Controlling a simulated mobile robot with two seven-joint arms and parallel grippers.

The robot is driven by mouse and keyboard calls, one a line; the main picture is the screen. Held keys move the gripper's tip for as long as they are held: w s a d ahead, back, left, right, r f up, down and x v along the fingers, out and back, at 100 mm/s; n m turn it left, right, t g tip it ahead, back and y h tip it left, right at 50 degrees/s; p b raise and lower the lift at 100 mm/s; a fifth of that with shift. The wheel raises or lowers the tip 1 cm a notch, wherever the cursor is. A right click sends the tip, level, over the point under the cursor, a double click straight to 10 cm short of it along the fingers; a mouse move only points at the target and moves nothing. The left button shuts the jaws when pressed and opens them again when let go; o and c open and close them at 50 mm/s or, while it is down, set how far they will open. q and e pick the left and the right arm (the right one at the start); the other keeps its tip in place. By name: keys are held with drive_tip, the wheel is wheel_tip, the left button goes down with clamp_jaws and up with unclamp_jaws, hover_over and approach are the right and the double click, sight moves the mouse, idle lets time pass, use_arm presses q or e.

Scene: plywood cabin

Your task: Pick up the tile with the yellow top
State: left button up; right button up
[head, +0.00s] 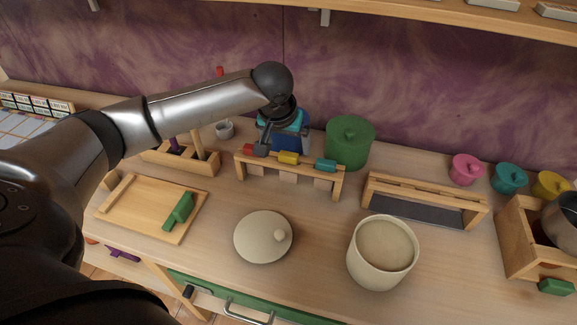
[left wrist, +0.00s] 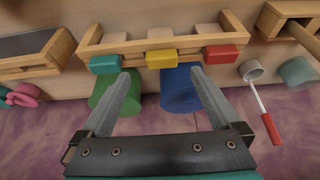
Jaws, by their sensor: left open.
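The tile with the yellow top (head: 289,158) sits in a wooden rack (head: 262,182) between a red-topped tile (head: 252,150) and a teal-topped tile (head: 326,165). My left gripper (head: 263,143) is at the rack's back edge, near the red top in the head view. In the left wrist view its open fingers (left wrist: 160,78) point toward the yellow top (left wrist: 160,59), which lies between and just beyond the tips. The teal top (left wrist: 105,64) and red top (left wrist: 220,54) lie to either side. Nothing is between the fingers. My right gripper is not in view.
A green lidded pot (head: 349,145) and a blue container (head: 292,136) stand behind the rack. A beige lid (head: 262,238) and a beige pot (head: 382,270) are in front. A wooden holder (head: 425,192) is to the right.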

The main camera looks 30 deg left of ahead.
sight(288, 154)
use_arm(q)
drive_tip(key=x, duration=0.4)
drive_tip(key=shift+w+a+f+b, duration=0.15)
drive_tip(key=shift+a+f+b, duration=0.1)
drive_tip(key=shift+b, duration=0.1)
drive_tip(key=c, duration=1.2)
